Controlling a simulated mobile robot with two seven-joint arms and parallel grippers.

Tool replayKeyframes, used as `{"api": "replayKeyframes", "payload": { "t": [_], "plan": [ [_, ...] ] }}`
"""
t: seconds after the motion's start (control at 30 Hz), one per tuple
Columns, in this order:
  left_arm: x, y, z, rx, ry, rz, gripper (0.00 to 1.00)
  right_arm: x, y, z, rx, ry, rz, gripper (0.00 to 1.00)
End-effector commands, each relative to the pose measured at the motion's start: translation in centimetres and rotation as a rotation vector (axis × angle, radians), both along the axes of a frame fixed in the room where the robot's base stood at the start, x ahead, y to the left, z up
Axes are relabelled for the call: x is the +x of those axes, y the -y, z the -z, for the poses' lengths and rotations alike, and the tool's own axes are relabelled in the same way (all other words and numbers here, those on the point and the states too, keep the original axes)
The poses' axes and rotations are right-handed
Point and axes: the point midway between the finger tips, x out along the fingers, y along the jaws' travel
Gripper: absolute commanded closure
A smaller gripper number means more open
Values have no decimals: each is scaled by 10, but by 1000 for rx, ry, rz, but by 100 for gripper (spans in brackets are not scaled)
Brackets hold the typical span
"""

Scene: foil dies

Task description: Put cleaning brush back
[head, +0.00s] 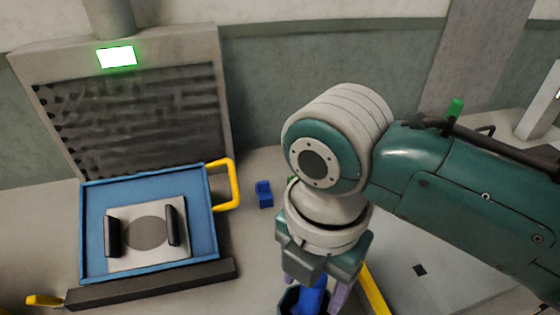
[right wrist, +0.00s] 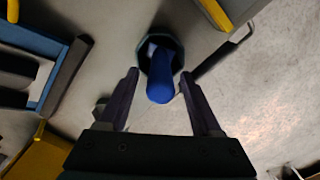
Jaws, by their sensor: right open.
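The cleaning brush shows as a blue handle (head: 313,298), which also shows in the right wrist view (right wrist: 160,82). Its lower end stands inside a dark, many-sided cup (head: 289,301), seen in the right wrist view (right wrist: 146,48) too; the bristles are hidden. My right gripper (head: 315,290) is above the cup, pointing down. In the right wrist view its fingers (right wrist: 159,76) are apart, one on each side of the handle, with gaps visible between them and it. My left gripper is not in view.
A blue tray (head: 86,235) with a yellow handle (head: 235,185) holds a plate with a round disc, before a machine with a green-lit display (head: 117,57). A small blue block (head: 264,194) lies right of the tray. A yellow bar (head: 376,290) runs beside my right gripper.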

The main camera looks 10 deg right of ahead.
Motion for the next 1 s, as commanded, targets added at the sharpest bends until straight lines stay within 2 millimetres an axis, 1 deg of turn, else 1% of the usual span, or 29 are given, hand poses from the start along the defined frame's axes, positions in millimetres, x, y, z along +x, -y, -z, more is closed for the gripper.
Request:
{"api": "replayKeyframes", "payload": {
  "t": [0.03,0.1,0.2,0.3,0.4,0.5,0.57,0.63,0.67,0.73,0.77,0.83,0.93,0.97,1.0],
  "plan": [
    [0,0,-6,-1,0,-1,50,1,0,-16,1,4,-1,34],
    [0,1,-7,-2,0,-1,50,1,0,-31,1,4,-1,34],
    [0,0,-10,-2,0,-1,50,0,0,-49,0,4,-2,34],
    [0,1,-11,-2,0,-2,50,0,-1,-62,1,2,0,34],
    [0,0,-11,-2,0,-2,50,0,0,-70,0,1,0,34],
    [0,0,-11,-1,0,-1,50,0,0,-73,-1,0,0,34],
    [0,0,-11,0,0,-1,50,-2,-1,-72,4,0,11,34],
    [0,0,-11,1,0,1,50,-7,-4,-69,27,2,66,34],
    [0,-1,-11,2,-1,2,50,-11,-6,-67,44,5,107,34],
    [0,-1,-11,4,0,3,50,-23,-12,-63,96,12,257,34],
    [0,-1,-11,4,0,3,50,-28,-13,-61,122,16,340,34],
    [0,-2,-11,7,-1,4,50,-41,-13,-59,180,22,559,34],
    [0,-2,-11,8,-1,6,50,-58,-4,-57,249,29,906,34],
    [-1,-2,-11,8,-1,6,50,-63,1,-58,266,33,1015,34],
    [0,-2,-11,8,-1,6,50,-71,10,-58,284,38,1165,34]
  ]
}}
